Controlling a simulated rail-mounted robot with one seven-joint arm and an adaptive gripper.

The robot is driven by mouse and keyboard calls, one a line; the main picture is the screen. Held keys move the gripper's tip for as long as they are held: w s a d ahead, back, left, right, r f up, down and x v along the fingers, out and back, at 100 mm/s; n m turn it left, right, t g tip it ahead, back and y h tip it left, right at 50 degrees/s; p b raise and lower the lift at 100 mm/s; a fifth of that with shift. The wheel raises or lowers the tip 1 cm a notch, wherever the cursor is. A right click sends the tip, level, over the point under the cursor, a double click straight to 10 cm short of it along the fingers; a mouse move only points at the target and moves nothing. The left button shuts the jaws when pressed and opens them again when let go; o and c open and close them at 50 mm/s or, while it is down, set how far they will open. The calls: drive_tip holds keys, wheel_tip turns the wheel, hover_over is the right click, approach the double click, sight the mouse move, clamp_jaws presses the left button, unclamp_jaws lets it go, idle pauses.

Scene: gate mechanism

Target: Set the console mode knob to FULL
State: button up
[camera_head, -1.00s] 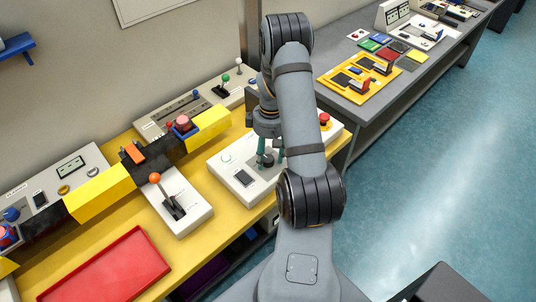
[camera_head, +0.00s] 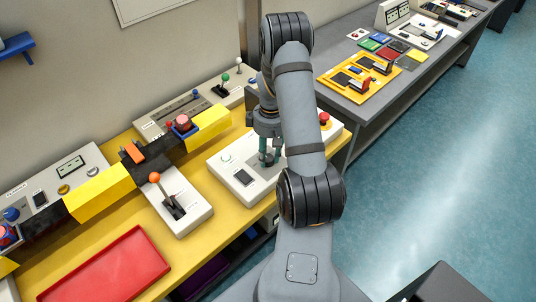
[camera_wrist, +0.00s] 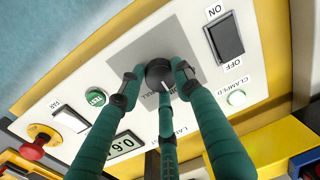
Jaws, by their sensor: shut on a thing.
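The white console (camera_head: 226,178) stands on the yellow bench. Its black round mode knob (camera_wrist: 157,71) sits on a grey square plate in the wrist view, with a white pointer mark on its lower right edge. Lettering below the knob is partly covered by the fingers and hard to read. My gripper (camera_head: 269,160) has green fingers reaching down to the knob, and its fingertips are shut around the knob's sides in the wrist view (camera_wrist: 160,82). The knob is mostly hidden by the fingers in the head view.
Near the knob are a black ON/OFF rocker (camera_wrist: 225,35), a white CLAMPED lamp (camera_wrist: 236,98), a green button (camera_wrist: 96,97), a display (camera_wrist: 123,147) and a red mushroom button (camera_wrist: 32,150). A lever with an orange ball (camera_head: 155,178) and a red tray (camera_head: 112,268) lie left of the console.

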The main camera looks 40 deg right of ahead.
drive_tip(key=shift+w+m+b, duration=0.15)
drive_tip(key=shift+m+b, duration=0.15)
drive_tip(key=shift+f+m+b, duration=0.15)
drive_tip(key=shift+m+b, duration=0.75)
drive_tip(key=m+b, duration=0.2)
drive_tip(key=m, duration=0.1)
drive_tip(key=shift+b, duration=0.4)
drive_tip(key=m+b, duration=0.2)
drive_tip(key=m, duration=0.2)
drive_tip(key=shift+m+t+b, duration=0.3)
drive_tip(key=shift+t, duration=0.1)
drive_tip(key=shift+d+r+m+b, duration=0.1)
drive_tip(key=shift+r+m+b, duration=0.15)
drive_tip(key=shift+m+b, duration=0.5)
drive_tip(key=shift+m, duration=0.35)
drive_tip(key=o, duration=1.2)
drive_tip(key=shift+c, duration=0.2)
